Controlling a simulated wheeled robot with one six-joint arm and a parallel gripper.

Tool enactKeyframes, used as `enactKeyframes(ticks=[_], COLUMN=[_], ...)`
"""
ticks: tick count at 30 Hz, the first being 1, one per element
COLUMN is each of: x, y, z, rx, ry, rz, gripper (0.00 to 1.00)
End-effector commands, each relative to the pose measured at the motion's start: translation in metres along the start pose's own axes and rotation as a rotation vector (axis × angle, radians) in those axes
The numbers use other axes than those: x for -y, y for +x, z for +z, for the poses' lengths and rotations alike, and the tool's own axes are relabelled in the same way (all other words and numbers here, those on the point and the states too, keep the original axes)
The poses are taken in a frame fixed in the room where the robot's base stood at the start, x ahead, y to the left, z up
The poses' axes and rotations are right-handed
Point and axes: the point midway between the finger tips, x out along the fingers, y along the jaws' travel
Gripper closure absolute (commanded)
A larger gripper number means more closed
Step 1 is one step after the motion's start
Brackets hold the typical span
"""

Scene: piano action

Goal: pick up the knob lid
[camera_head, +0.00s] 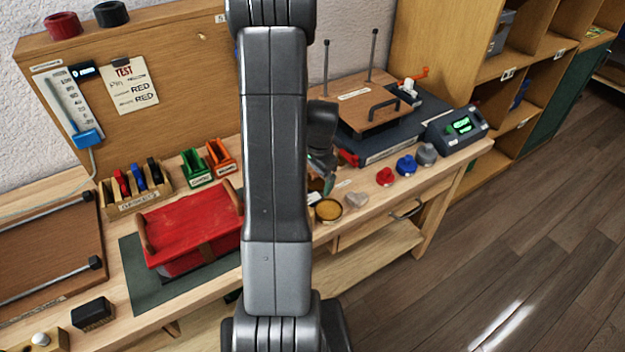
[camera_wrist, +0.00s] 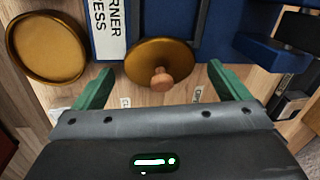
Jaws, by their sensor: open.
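The knob lid (camera_wrist: 160,58), a round brass-coloured disc with a small wooden knob (camera_wrist: 162,79), shows in the wrist view. Its far edge lies against a blue surface. My gripper (camera_wrist: 159,70) has two green fingers, spread apart and empty, with the knob between their lines and the fingertips near the lid's near edge. I cannot tell if they touch it. In the head view my gripper (camera_head: 322,172) is partly hidden behind my arm, and I cannot make out the lid there.
A round brass dish (camera_wrist: 45,48) lies left of the lid; it also shows in the head view (camera_head: 328,210). Red (camera_head: 385,177), blue (camera_head: 406,165) and grey (camera_head: 427,155) knob-shaped pieces stand to the right. A dark blue press (camera_head: 385,140) with a wooden board stands behind.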

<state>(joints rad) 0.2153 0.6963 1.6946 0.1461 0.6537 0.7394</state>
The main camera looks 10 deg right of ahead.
Motion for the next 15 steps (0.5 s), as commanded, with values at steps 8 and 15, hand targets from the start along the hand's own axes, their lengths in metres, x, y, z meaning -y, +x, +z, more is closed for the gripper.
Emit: enactKeyframes(ticks=[8, 15], x=[-0.0001, -0.0001], y=[-0.0003, -0.0005], z=[0.0000, -0.0001], rx=[0.000, 0.000], ry=[0.000, 0.000], rz=[0.000, 0.000], gripper=[0.40, 0.53])
